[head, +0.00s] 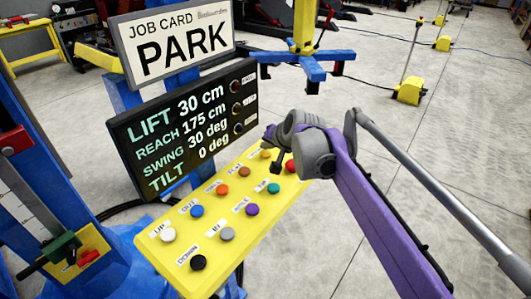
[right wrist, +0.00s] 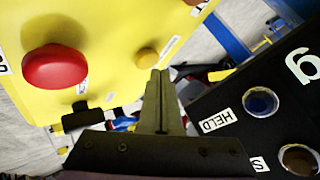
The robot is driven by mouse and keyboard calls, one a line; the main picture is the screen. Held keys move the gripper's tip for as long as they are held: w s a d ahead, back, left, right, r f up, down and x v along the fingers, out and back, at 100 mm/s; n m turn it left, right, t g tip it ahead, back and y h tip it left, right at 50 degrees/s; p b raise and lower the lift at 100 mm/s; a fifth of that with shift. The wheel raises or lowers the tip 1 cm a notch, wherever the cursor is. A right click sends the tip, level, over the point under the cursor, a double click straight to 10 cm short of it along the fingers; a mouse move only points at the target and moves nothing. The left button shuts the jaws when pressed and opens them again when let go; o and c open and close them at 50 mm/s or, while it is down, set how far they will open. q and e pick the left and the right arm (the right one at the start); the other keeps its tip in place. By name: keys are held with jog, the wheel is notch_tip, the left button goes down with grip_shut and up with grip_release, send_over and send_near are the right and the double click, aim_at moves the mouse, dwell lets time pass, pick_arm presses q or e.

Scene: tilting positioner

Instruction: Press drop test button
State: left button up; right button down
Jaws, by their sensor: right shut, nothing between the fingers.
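The yellow button panel (head: 215,262) slopes below the display, with two rows of coloured buttons. The panel fills the upper left of the right wrist view (right wrist: 105,25). At its far end are a yellow button (head: 265,153) and a red button (head: 290,166). In the right wrist view the red button (right wrist: 55,67) is a large dome and the yellow button (right wrist: 147,57) is small. I cannot read which is labelled drop test. My right gripper (head: 277,167) is shut and empty over the panel's far end; its fingertips (right wrist: 160,74) appear close to the yellow button. Contact is unclear.
The dark display (head: 172,150) reads lift 30 cm, reach 175 cm, swing 30 deg, tilt 0 deg. A job card (head: 180,42) above reads PARK. A blue-footed stand (head: 305,62) is behind.

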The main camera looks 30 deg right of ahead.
aim_at(267, 155)
pick_arm(q)
jog(key=shift+f, duration=0.25)
pick_arm(e)
jog(key=shift+f, duration=0.65)
dwell(0.3)
pick_arm(q)
jog(key=shift+r, duration=0.1)
pick_arm(e)
jog(key=shift+r, duration=0.1)
pick_arm(q)
jog(key=shift+w+r+p, duration=0.15)
jog(key=shift+r+p, duration=0.4)
jog(key=shift+r, duration=0.15)
pick_arm(e)
jog(key=shift+r, duration=0.8)
jog(key=shift+r+p, duration=0.35)
jog(key=shift+r, duration=0.15)
jog(key=shift+r+p, duration=1.4)
jog(key=shift+r, duration=0.65)
pick_arm(q)
jog(key=r, duration=0.2)
jog(key=w+r, duration=0.1)
jog(key=r, duration=0.1)
jog(key=shift+w+r, duration=0.15)
pick_arm(e)
jog(key=shift+f, duration=0.1)
